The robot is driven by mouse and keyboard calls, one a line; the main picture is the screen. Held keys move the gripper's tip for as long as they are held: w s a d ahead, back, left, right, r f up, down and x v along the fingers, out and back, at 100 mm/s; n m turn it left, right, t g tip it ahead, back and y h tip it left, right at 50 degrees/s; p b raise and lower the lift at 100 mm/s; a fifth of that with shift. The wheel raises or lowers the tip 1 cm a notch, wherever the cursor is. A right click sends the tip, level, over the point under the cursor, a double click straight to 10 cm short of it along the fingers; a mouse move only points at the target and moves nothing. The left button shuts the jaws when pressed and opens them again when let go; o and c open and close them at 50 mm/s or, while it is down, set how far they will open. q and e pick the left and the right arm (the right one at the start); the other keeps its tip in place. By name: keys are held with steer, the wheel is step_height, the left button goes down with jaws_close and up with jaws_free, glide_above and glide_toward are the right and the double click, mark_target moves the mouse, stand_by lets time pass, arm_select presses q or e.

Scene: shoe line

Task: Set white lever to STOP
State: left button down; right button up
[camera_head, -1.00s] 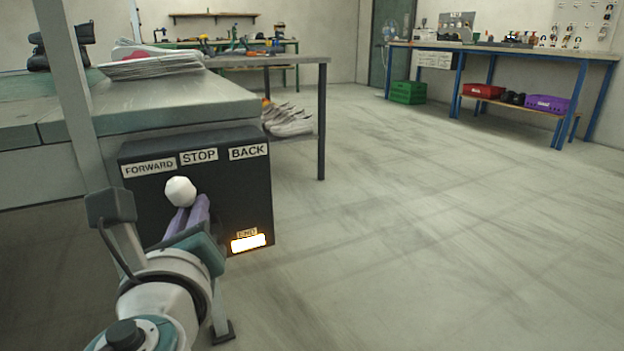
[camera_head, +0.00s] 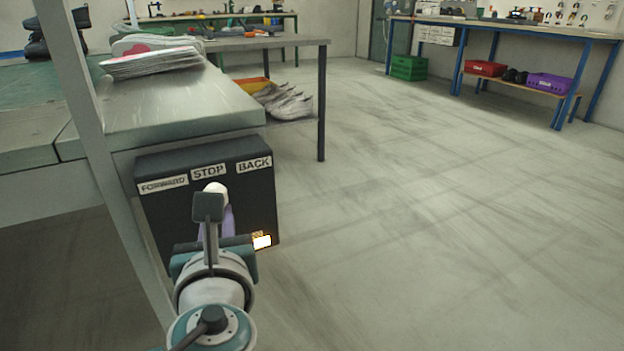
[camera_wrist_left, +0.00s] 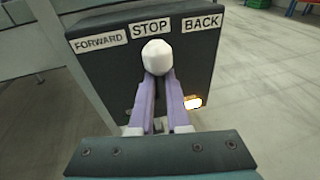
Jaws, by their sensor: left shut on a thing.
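A black control box (camera_head: 170,215) carries the labels FORWARD (camera_head: 163,184), STOP (camera_head: 209,172) and BACK (camera_head: 254,164). The white lever knob (camera_head: 215,188) shows just below the STOP label, partly hidden by my left wrist in the head view. In the left wrist view the white lever knob (camera_wrist_left: 156,57) sits under the STOP label (camera_wrist_left: 150,28), slightly to its right. My left gripper (camera_head: 225,208) is shut on the lever, its purple fingers on both sides just below the knob in the left wrist view (camera_wrist_left: 158,80). My right gripper is not in view.
A lit END lamp (camera_head: 262,241) is at the box's lower right. A grey conveyor table (camera_head: 165,115) stands above the box, with a metal post (camera_head: 95,130) at left. White shoes (camera_head: 290,105) lie on a low shelf behind. The floor to the right is clear.

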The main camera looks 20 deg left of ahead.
arm_select(q)
steer(key=shift+w+r, duration=0.15)
steer(key=shift+r, duration=0.25)
steer(key=c, duration=1)
jaws_free()
steer(key=shift+t, duration=0.3)
steer(key=shift+o, duration=0.6)
steer(key=shift+f, duration=0.15)
steer(key=p+v, duration=0.3)
steer(key=v, duration=0.7)
